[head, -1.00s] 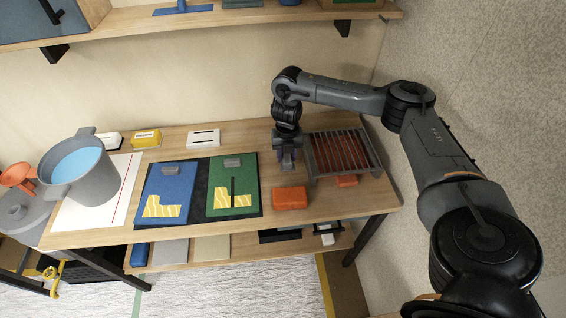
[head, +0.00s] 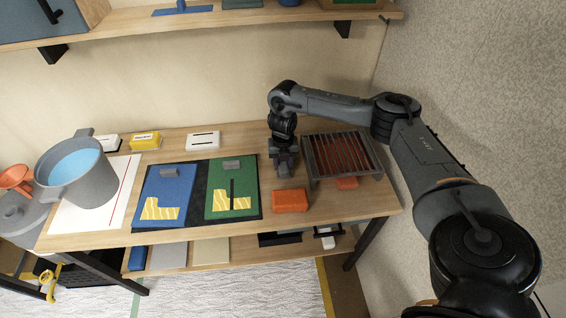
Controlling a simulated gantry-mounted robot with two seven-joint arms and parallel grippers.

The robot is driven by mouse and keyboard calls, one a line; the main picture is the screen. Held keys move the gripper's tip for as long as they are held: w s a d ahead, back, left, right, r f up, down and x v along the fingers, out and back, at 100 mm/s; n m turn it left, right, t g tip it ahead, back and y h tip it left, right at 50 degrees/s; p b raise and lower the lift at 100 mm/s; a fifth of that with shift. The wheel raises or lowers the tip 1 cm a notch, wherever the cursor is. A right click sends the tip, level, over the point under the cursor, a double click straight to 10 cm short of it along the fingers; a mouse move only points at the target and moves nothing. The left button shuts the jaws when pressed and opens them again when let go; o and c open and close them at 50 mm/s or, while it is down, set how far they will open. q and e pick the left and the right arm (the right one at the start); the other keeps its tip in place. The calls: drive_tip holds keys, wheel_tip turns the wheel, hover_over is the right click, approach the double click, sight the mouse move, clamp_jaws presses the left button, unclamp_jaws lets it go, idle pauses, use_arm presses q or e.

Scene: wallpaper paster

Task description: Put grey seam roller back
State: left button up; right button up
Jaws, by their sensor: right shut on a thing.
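My right gripper (head: 284,170) points down over the wooden table, just left of the rack with red bars. It is shut on the grey seam roller, which is mostly hidden by the fingers and hard to make out against the dark gripper. I cannot tell whether the roller touches the tabletop. My left gripper is not in view.
The slatted rack (head: 342,157) stands close on the gripper's right. An orange block (head: 290,200) lies just in front. A green board (head: 231,185) and a blue board (head: 165,194) lie to the left, with a pot (head: 77,175) beyond. A shelf (head: 230,18) runs above.

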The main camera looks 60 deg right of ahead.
drive_tip(key=shift+f, duration=0.3)
drive_tip(key=o, duration=1.2)
drive_tip(key=shift+r, duration=0.1)
